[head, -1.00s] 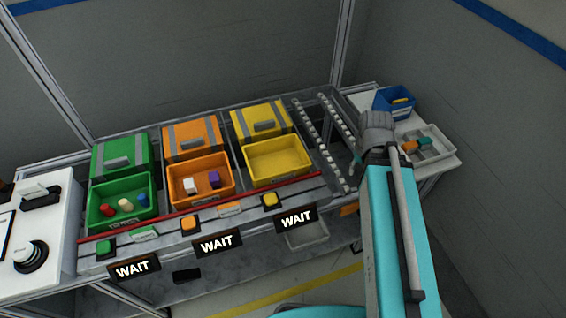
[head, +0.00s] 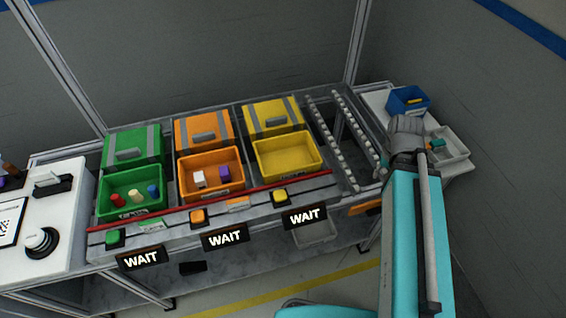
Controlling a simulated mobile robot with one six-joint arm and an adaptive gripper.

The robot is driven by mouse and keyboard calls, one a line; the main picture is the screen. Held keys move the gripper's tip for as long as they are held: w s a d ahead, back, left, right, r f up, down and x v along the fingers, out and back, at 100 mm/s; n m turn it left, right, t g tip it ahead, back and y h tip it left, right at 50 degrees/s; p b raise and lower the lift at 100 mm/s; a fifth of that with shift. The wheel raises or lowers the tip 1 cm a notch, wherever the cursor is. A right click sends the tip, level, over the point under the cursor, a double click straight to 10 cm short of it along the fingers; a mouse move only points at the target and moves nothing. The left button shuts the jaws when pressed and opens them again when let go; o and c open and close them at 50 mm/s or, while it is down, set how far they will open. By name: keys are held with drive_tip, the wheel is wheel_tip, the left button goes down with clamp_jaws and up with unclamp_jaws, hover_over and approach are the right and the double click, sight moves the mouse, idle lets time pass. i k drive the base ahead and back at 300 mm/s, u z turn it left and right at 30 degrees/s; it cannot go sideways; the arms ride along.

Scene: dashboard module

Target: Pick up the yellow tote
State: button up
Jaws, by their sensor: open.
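The yellow tote (head: 286,178) is an open, empty bin in the right bay of the rack. A yellow box with grey straps and a handle (head: 272,117) stands right behind it. My arm reaches up the right side of the picture, and its wrist is to the right of the tote, past the roller lane. My gripper (head: 384,171) shows only in small part beside the wrist; it is open and well apart from the tote. Most of its fingers are hidden by the arm.
An orange tote (head: 212,192) and a green tote (head: 132,209) with small items stand to the left. A red rail (head: 215,199) runs along the front, above buttons and WAIT signs. An empty roller lane (head: 345,140) lies right of the yellow tote. A blue bin (head: 407,100) is farther right.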

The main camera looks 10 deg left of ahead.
sight(292, 154)
drive_tip(key=k, duration=1.8)
drive_tip(key=u, duration=0.9)
drive_tip(key=i, duration=1)
drive_tip(key=u, duration=0.05)
